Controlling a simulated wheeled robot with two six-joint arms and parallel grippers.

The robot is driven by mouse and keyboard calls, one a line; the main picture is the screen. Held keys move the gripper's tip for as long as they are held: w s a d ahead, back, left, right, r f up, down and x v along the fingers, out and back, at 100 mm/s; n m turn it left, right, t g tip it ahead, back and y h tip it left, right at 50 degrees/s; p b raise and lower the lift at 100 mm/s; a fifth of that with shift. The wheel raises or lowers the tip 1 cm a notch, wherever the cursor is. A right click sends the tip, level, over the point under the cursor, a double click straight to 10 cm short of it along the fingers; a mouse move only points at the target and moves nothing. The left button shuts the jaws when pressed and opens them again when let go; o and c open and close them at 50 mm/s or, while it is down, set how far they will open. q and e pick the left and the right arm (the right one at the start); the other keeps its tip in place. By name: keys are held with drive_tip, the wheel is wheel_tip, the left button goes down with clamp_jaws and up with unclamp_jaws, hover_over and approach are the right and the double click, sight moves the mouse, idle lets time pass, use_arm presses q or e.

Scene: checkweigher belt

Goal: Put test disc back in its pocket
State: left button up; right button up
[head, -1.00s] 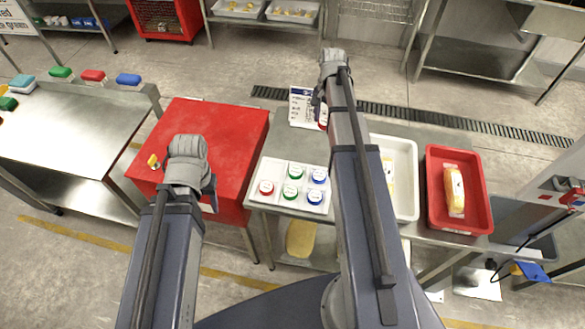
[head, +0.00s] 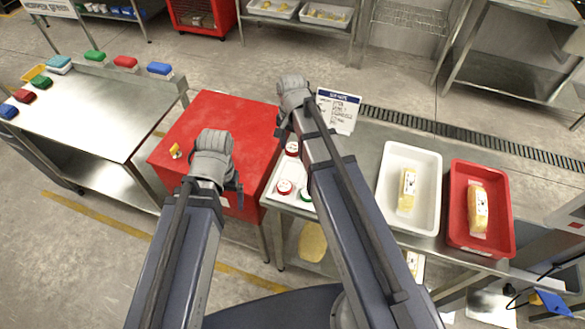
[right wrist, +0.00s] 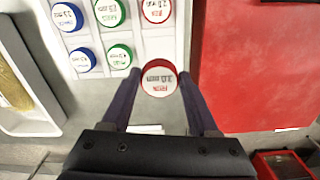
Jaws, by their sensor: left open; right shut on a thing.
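My right gripper (right wrist: 160,78) is shut on a red-rimmed, white-topped test disc (right wrist: 159,84), held between the fingertips in the right wrist view. It also shows in the head view (head: 292,149), at the far end of the white pocket tray (head: 270,194). In the wrist view the tray holds blue discs, green discs and one other red disc (right wrist: 157,9). The held disc covers the corner of the tray beside the near green disc (right wrist: 119,57); whether it touches the tray is unclear. My left gripper (head: 231,200) is open and empty by the red cabinet.
The red cabinet (head: 225,130) stands left of the tray's steel table. A sign card (head: 338,110) stands behind my right arm. A white bin (head: 425,190) and a red bin (head: 500,220) with packs are to the right. My right arm hides part of the tray.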

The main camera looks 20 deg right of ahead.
drive_tip(key=b, duration=0.6)
hover_over(292, 171)
wheel_tip(292, 171, down, 6)
drive_tip(key=shift+f, duration=0.1)
wheel_tip(292, 171, down, 4)
drive_tip(key=b, duration=0.3)
drive_tip(key=shift+r, duration=0.2)
drive_tip(key=shift+f+b, duration=0.1)
drive_tip(key=shift+b, duration=0.2)
drive_tip(key=o, duration=1.4)
drive_tip(key=shift+c, duration=0.2)
wheel_tip(292, 171, up, 12)
drive_tip(key=p, duration=1.2)
